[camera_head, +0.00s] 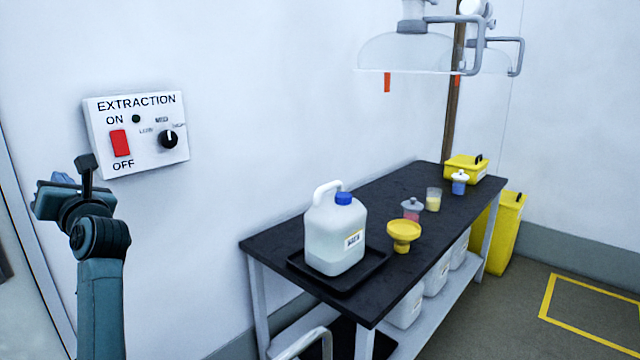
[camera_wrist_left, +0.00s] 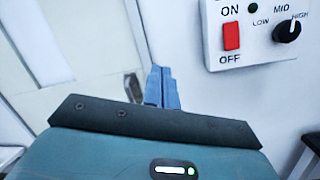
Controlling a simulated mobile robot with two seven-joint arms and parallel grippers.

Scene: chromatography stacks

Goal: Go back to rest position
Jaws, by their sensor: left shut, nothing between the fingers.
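My left gripper (camera_head: 62,179) is raised at the left of the head view, a little left of and below the white extraction control box (camera_head: 142,170). In the left wrist view its blue fingers (camera_wrist_left: 162,88) are shut together with nothing between them. The box also shows at the top right of that view (camera_wrist_left: 262,58), apart from the fingers. It has a red switch (camera_head: 119,143) under the ON label, a dark indicator and a black knob (camera_head: 168,139). My right gripper is in neither view.
A black-topped bench (camera_head: 290,238) carries a white jug (camera_head: 336,240) on a black tray (camera_head: 370,279), a yellow funnel (camera_head: 404,235), small containers and a yellow case (camera_head: 465,168). Clear extraction hoods (camera_head: 405,52) hang above. A yellow bin (camera_head: 505,235) stands behind. Floor at right is clear.

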